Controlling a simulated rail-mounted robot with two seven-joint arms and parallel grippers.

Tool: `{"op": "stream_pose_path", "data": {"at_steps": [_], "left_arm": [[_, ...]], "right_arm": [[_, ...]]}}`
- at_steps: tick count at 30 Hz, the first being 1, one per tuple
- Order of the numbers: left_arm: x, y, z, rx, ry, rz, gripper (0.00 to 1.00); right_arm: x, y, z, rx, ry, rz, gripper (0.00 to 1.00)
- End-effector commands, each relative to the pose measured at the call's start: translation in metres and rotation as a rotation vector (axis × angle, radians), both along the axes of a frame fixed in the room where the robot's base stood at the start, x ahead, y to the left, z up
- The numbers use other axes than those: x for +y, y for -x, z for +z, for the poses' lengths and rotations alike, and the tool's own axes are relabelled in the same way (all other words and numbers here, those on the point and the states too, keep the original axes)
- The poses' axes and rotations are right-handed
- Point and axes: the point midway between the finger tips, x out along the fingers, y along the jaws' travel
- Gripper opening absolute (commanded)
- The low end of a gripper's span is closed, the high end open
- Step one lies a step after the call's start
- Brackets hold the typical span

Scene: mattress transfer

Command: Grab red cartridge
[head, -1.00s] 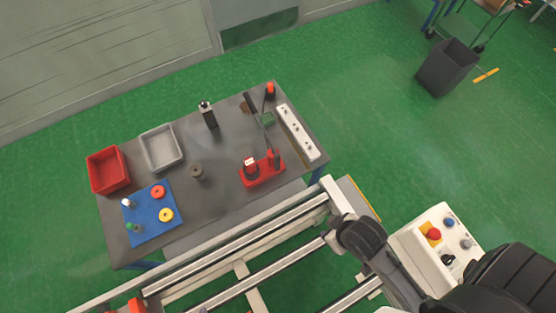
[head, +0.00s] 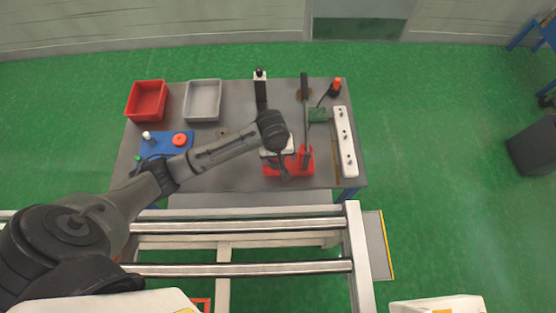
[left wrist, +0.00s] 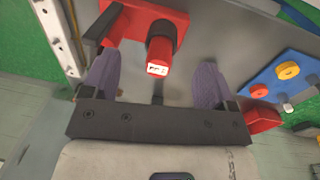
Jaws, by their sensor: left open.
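The red cartridge (left wrist: 160,45) shows in the left wrist view, with a white label on its near end. It stands at the red holder (left wrist: 120,18), which also shows on the table in the head view (head: 304,167). My left gripper (left wrist: 156,64) is open, with one purple-grey finger on either side of the cartridge's near end; contact cannot be told. In the head view my left gripper (head: 279,160) is over the holder, and the arm hides the cartridge there. My right gripper is not in view.
A rail frame (head: 240,268) runs in front.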

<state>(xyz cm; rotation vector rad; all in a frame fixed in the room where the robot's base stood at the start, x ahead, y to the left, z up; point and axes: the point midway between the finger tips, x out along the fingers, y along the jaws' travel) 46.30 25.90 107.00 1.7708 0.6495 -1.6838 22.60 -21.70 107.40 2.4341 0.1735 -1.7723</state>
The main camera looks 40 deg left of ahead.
Motion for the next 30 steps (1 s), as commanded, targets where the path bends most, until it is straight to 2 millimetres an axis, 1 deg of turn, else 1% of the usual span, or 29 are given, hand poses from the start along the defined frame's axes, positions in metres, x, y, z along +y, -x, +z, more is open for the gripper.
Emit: {"op": "stream_pose_path", "data": {"at_steps": [1, 3, 6, 9, 11, 14, 21, 24, 27, 30], "left_arm": [[0.015, -0.016, -0.005, 0.011, -0.013, 0.079, 0.80], [0.029, -0.030, -0.003, 0.032, -0.020, 0.180, 0.80], [0.045, -0.044, 0.002, 0.050, -0.027, 0.296, 0.80], [0.055, -0.053, 0.006, 0.063, -0.030, 0.373, 0.80], [0.059, -0.055, 0.004, 0.068, -0.031, 0.401, 0.80], [0.062, -0.057, -0.006, 0.074, -0.032, 0.425, 0.80], [0.061, -0.058, -0.047, 0.073, -0.032, 0.428, 0.80], [0.061, -0.058, -0.060, 0.072, -0.031, 0.427, 0.80], [0.061, -0.058, -0.069, 0.072, -0.031, 0.426, 0.80], [0.061, -0.058, -0.074, 0.071, -0.030, 0.425, 0.80]], "right_arm": [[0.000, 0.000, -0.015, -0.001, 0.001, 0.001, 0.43], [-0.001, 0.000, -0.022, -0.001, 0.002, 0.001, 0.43], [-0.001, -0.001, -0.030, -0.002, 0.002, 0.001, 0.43], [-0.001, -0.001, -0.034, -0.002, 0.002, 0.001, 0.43], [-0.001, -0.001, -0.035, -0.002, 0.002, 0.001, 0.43], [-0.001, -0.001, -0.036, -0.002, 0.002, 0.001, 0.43], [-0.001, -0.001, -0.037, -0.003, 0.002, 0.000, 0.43], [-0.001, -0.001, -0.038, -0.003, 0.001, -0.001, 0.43], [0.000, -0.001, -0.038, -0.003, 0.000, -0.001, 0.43], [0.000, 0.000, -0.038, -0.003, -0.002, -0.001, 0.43]]}}
